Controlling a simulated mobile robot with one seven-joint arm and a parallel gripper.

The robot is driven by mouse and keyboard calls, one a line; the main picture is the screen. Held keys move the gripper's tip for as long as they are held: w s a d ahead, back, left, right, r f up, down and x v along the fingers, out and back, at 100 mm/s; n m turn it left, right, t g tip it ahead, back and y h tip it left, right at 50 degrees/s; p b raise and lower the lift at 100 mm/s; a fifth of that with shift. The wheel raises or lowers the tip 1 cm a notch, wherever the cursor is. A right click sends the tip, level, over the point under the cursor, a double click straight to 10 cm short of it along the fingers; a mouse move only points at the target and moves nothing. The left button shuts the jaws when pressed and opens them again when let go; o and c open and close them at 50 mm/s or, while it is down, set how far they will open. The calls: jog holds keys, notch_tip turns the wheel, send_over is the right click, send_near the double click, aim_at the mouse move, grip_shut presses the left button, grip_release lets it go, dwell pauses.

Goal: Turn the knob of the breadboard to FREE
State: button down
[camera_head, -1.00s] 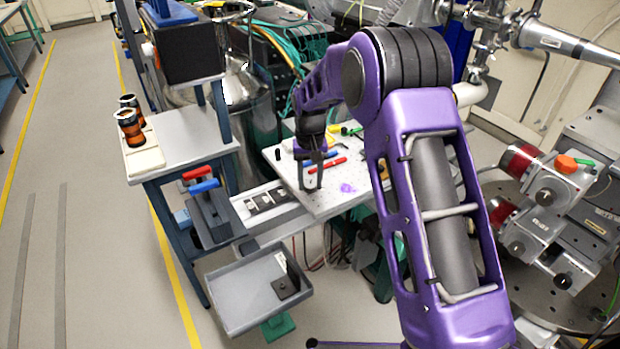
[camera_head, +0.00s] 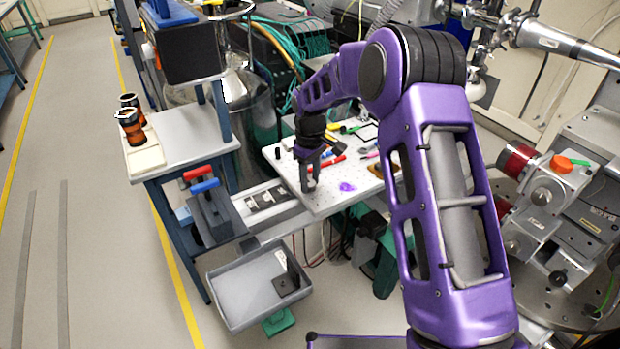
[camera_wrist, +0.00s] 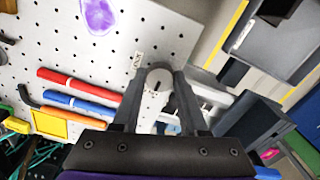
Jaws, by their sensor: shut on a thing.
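The breadboard (camera_head: 328,206) is a white perforated plate, seen in the head view beyond a grey tray. In the wrist view the breadboard (camera_wrist: 65,45) fills the upper left. A round grey knob (camera_wrist: 159,75) with a dark pointer line sits near its edge. A small label plate (camera_wrist: 137,63) is beside the knob; its lettering is too small to read. My gripper (camera_wrist: 158,82) is shut on the knob, one finger on each side. In the head view my gripper (camera_head: 309,187) points down at the board's front left corner and hides the knob.
Red and blue pens (camera_wrist: 78,99) and a purple patch (camera_wrist: 99,15) lie on the board. A grey tray (camera_head: 235,312) with a dark bracket stands below, in front. A blue bench (camera_head: 190,150) is to the left. Beamline hardware (camera_head: 565,195) crowds the right.

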aim_at(310, 183)
dwell(0.4)
jog(key=shift+c, duration=2.2)
grip_release()
notch_tip(310, 183, up, 18)
jog(key=p, duration=0.1)
jog(key=shift+f, duration=0.25)
